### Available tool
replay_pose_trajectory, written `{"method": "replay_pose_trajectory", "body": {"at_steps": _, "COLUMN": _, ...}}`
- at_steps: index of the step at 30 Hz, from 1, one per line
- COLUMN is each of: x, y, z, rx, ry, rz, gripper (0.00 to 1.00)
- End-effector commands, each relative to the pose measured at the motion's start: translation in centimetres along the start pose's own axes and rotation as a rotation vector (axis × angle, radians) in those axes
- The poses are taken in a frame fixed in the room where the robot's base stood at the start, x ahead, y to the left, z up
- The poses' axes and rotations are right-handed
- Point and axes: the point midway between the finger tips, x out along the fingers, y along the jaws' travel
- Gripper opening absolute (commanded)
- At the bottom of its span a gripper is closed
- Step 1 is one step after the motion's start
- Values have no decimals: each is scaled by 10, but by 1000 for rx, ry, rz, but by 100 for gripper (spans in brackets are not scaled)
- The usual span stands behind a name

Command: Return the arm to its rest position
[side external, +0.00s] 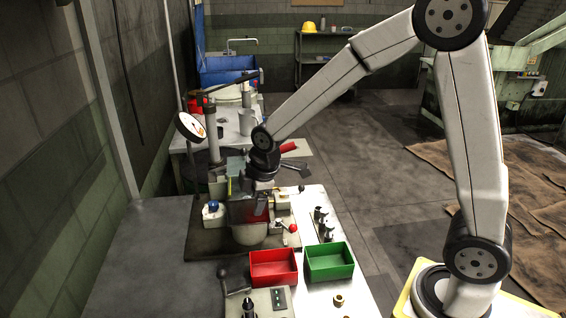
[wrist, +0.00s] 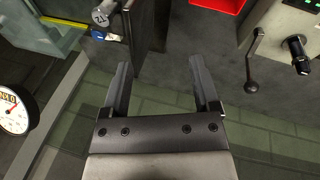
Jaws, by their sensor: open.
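My gripper (wrist: 160,70) is open in the wrist view, with its two dark fingers wide apart and nothing between them. In the side external view my arm is raised at the elbow and reaches down and left to the bolt former (side external: 247,210) on the workbench. The end of my arm (side external: 264,165) is close above that machine there, and its fingers cannot be made out clearly. In the wrist view a dark machine face (wrist: 150,28) lies just beyond the left finger; I cannot tell whether they touch.
A red bin (side external: 273,268) and a green bin (side external: 329,262) stand at the bench front, with metal cylinders (side external: 324,222) behind. A round dial gauge (side external: 190,127) stands left; it also shows in the wrist view (wrist: 14,108). A lever (wrist: 253,65) stands right in the wrist view. The left bench area is clear.

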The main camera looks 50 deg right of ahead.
Motion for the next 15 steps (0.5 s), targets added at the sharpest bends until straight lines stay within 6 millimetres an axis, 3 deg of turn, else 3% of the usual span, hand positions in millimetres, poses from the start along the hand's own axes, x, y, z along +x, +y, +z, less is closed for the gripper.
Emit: {"method": "replay_pose_trajectory", "body": {"at_steps": 15, "x": -11, "y": -92, "z": 68, "rx": 781, "ry": -37, "rz": -49, "gripper": 78}}
